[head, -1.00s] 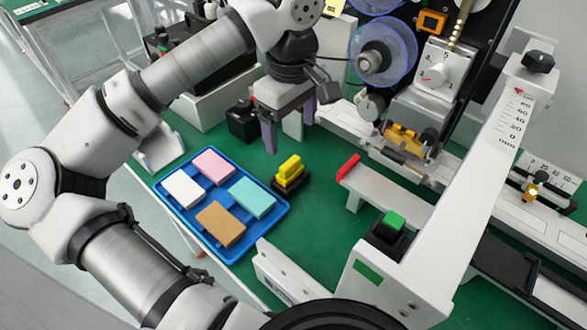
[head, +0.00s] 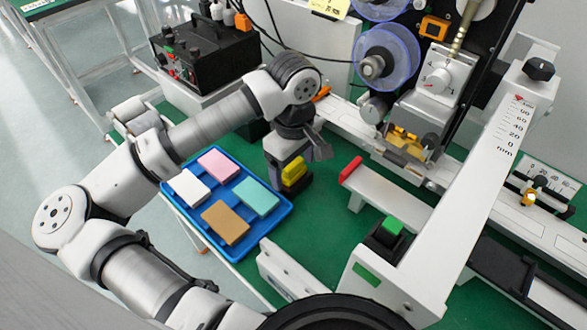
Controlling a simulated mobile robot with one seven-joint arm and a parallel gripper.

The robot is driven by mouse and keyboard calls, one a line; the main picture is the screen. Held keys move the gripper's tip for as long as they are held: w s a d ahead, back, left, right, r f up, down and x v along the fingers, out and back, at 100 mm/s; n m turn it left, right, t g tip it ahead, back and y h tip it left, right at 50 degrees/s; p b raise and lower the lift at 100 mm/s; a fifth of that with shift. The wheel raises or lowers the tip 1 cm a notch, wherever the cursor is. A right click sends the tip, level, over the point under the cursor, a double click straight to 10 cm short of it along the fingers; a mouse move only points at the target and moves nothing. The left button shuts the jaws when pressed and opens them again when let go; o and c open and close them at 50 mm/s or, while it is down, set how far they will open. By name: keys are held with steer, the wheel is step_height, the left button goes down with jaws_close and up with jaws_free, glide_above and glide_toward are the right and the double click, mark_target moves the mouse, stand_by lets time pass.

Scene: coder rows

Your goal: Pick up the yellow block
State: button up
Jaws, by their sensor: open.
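The yellow block (head: 294,170) sits on a small black base (head: 301,187) on the green table, right of the blue tray. My gripper (head: 286,176) is open, pointing down, and lowered to the block. One grey finger shows at the block's left side; the other finger cannot be made out. The block's near face shows in front of the gripper, and its upper part is partly hidden. I cannot tell whether the fingers touch it.
The blue tray (head: 240,254) holds pink, white, teal and brown pieces, left of my gripper. A white machine with a red-tipped arm (head: 351,169) and a green button (head: 394,225) stands to the right. A black box (head: 205,55) stands behind.

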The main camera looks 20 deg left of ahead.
mark_target(294, 163)
steer(key=shift+c, duration=0.4)
steer(key=c, duration=1)
step_height(294, 163, up, 20)
steer(key=b, duration=0.1)
